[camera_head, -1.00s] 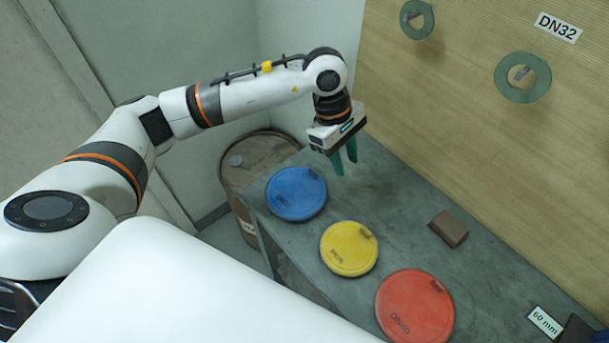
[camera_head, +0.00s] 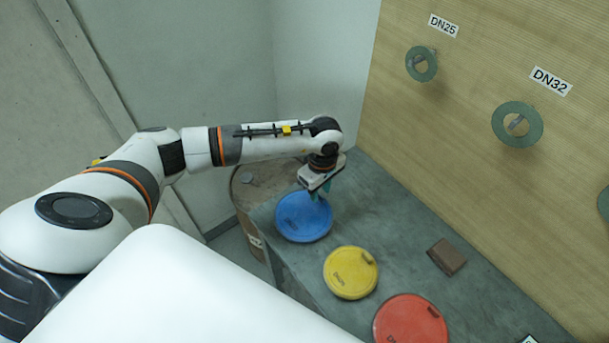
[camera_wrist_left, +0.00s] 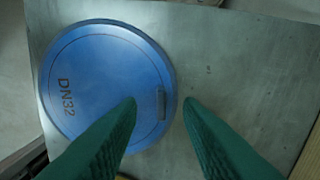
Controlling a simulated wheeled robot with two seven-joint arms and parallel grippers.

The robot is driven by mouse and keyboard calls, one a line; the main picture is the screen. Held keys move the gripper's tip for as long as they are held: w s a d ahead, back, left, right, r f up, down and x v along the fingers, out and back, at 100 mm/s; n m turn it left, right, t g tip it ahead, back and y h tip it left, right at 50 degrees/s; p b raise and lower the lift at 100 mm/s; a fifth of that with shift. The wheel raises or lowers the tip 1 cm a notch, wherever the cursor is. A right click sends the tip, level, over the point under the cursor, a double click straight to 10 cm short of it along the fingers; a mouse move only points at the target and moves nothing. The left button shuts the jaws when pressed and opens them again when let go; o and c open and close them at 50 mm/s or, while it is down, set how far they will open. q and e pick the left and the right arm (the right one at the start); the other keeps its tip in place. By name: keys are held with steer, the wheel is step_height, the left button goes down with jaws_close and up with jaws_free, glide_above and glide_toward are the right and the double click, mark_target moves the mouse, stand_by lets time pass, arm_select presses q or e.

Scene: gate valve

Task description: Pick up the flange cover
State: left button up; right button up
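Three round flange covers lie flat on the grey table: a blue one (camera_head: 303,222), a yellow one (camera_head: 350,277) and a red one (camera_head: 408,322) cut off by the lower edge. The blue cover (camera_wrist_left: 90,85), marked DN32, has a small raised grip tab (camera_wrist_left: 161,104) near its right edge. My left gripper (camera_head: 319,194) is low over the blue cover's far edge. In the wrist view its green fingers (camera_wrist_left: 160,101) are apart, one on each side of the tab. Whether they reach down to the tab's height is unclear. My right gripper is not in view.
A grey table (camera_head: 400,215) carries the covers and a brown block (camera_head: 446,257). A rusty drum (camera_head: 246,199) stands beyond the table's left end. A wooden wall panel (camera_head: 475,150) at right holds green rings (camera_head: 537,126) under DN25 and DN32 labels.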

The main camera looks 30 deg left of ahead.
arm_select(q)
steer(key=shift+f, duration=0.85)
steer(key=shift+c, duration=0.5)
jaws_close()
steer(key=shift+w+r, duration=0.1)
